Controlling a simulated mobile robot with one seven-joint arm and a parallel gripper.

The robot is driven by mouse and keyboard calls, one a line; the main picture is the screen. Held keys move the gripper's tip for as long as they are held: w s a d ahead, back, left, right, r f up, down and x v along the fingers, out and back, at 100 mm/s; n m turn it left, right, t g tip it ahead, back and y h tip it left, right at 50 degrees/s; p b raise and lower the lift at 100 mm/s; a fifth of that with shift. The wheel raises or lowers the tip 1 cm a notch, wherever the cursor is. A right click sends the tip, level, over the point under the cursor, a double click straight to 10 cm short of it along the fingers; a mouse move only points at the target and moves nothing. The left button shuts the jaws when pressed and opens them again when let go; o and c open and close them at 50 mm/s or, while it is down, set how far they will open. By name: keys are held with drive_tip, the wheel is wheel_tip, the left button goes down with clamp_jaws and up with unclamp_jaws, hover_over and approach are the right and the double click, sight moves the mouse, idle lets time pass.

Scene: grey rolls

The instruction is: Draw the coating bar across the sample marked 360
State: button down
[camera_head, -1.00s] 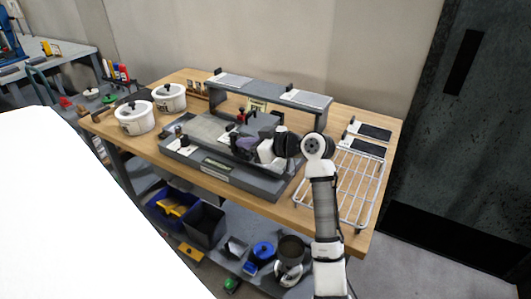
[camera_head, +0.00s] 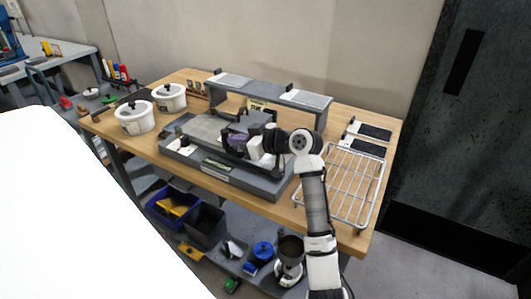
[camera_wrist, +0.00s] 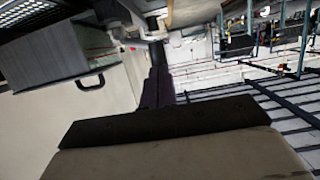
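A grey coating stand (camera_head: 250,180) with a labelled front edge sits mid-bench. A light grey flat sheet (camera_head: 207,127) lies on its left half. My gripper (camera_head: 237,141) is low over the middle of the stand, at the right side of this sheet. Dark parts around the gripper blend together, so I cannot pick out the coating bar or tell whether it is held. In the wrist view a dark upright piece (camera_wrist: 157,88) stands above a wide dark bar (camera_wrist: 160,121); the fingertips are not clear. No 360 mark is readable.
A grey raised shelf (camera_head: 265,93) with light plates stands behind. A wire rack (camera_head: 345,185) is at right, with dark-and-white panels (camera_head: 368,131) behind it. Two white lidded pots (camera_head: 135,118) stand at left. Bins and containers fill the lower shelf.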

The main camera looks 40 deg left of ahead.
drive_tip(key=a, duration=0.2)
drive_tip(key=s+a, duration=0.1)
drive_tip(key=a, duration=0.2)
drive_tip(key=shift+s+a, duration=0.15)
drive_tip(key=shift+a, duration=0.05)
idle(1.2)
drive_tip(key=shift+d, duration=0.1)
drive_tip(key=d, duration=0.2)
drive_tip(key=w+d, duration=0.1)
drive_tip(key=shift+d+b, duration=0.3)
drive_tip(key=shift+d, duration=0.1)
idle(0.4)
